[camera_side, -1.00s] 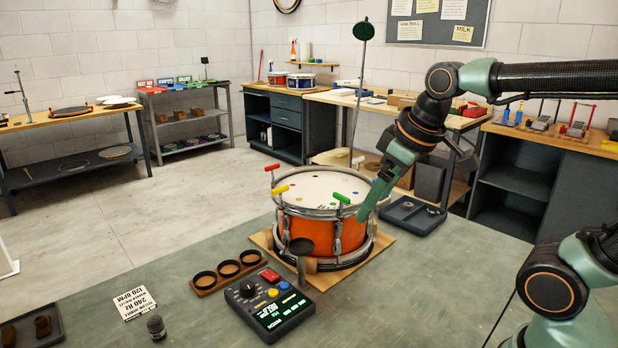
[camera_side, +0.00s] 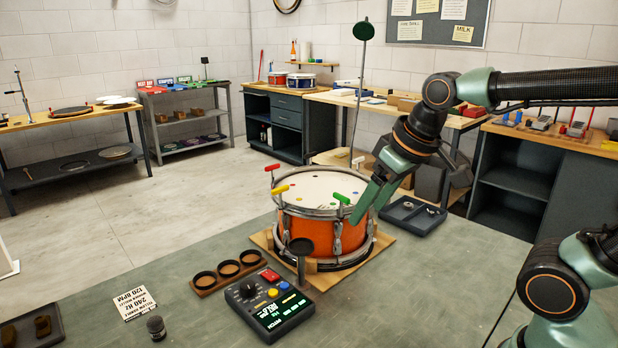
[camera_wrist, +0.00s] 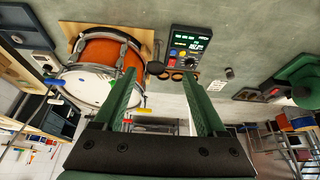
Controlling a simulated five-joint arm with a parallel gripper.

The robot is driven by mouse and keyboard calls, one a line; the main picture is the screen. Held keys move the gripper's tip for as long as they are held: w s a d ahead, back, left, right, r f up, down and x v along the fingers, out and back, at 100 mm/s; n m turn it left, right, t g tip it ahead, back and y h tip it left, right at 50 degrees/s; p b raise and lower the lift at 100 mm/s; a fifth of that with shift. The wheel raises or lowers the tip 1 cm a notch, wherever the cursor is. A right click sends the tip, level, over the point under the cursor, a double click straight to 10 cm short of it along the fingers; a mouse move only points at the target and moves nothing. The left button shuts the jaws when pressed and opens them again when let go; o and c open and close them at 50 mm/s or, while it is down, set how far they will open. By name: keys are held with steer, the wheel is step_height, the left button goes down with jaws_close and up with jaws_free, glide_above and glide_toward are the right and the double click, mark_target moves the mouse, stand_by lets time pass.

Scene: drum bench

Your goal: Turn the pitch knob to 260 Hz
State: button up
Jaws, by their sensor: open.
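The pitch knob is a black dial (camera_side: 247,288) on the dark control box (camera_side: 284,323), which stands on the bench in front of the drum. The box has a lit green display and red, yellow and blue buttons. In the wrist view the box (camera_wrist: 186,42) is at the top, beyond the fingertips. The display's figures are too small to read surely. My gripper (camera_side: 372,200) is at the right side of the orange drum (camera_side: 312,228), beside the green-handled key, apart from the knob. In the wrist view my gripper (camera_wrist: 163,92) has its green fingers wide apart, with nothing between them.
A wooden holder with round cups (camera_side: 228,271) lies left of the box. A white card (camera_side: 134,303) reading 240 Hz, 120 BPM and a small dark cylinder (camera_side: 156,327) lie farther left. A dark tray (camera_side: 413,215) sits right of the drum.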

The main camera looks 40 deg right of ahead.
steer(key=w+a+r+g, duration=0.1)
steer(key=w+a, duration=0.1)
steer(key=w, duration=0.5)
steer(key=n+g, duration=0.3)
steer(key=g, duration=0.1)
glide_above(248, 283)
step_height(248, 283, down, 12)
step_height(248, 283, down, 12)
steer(key=shift+s+r, duration=0.1)
jaws_close()
